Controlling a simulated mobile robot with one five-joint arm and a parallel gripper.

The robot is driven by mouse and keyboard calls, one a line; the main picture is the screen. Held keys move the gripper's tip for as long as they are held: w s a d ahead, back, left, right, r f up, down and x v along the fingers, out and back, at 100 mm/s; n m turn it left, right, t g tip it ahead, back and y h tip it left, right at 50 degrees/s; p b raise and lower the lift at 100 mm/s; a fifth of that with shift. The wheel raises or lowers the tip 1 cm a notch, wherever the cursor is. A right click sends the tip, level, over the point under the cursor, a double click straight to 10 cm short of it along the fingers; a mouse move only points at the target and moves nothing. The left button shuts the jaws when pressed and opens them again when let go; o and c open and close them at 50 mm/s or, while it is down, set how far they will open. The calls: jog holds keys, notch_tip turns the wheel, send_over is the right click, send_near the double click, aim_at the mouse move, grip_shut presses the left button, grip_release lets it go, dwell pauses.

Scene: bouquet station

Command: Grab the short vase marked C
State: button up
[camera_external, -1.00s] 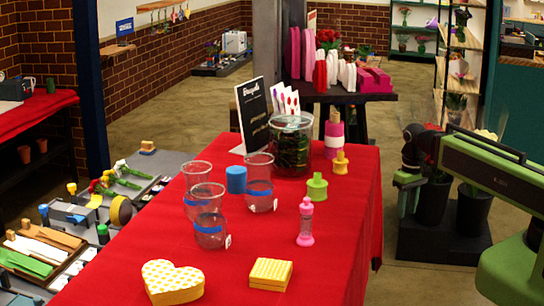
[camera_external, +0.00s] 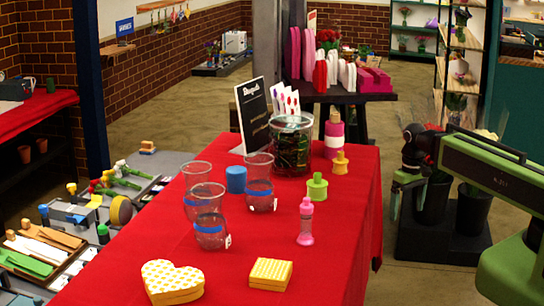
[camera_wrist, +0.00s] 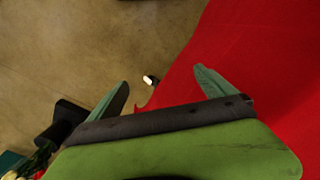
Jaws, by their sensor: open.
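Several clear vases with blue bands stand upright at the left of the red table. The front one (camera_external: 211,232) is the shortest and carries a small white tag; its letter is too small to read. A taller vase (camera_external: 204,190) stands partly behind it. Another vase (camera_external: 259,182), also tagged, stands behind to the right. My gripper (camera_external: 403,192) is beyond the table's right edge, well apart from the vases. In the wrist view my gripper (camera_wrist: 162,92) is open and empty, above the floor and the red cloth's edge. No vase shows in that view.
A blue cylinder (camera_external: 236,180), a filled glass jar (camera_external: 291,145), a green bottle (camera_external: 317,187) and a pink bottle (camera_external: 306,222) share the table. A heart-shaped box (camera_external: 172,281) and a yellow box (camera_external: 270,274) lie at the front. The right strip of cloth is clear.

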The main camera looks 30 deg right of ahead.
jog(key=shift+r, duration=0.1)
notch_tip(320, 180, up, 23)
jog(key=w+p, duration=0.3)
jog(key=p, duration=2)
jog(key=w+a+r+m+p, duration=0.2)
jog(key=w+a+r+p, duration=0.2)
jog(key=a+r+p, duration=0.35)
jog(key=m+y, duration=0.1)
jog(key=m, duration=1.1)
send_over(258, 181)
jog(key=w+d, duration=0.3)
jog(key=shift+g, duration=0.3)
jog(key=f+b, duration=0.4)
jog(key=a+f+b, duration=0.1)
jog(key=f+b, duration=0.7)
jog(key=shift+s+a, duration=0.15)
jog(key=f+b, duration=0.5)
jog(key=shift+s+a+f, duration=0.15)
jog(key=shift+s+a, duration=0.05)
jog(key=shift+r, duration=0.2)
jog(key=shift+c, duration=0.4)
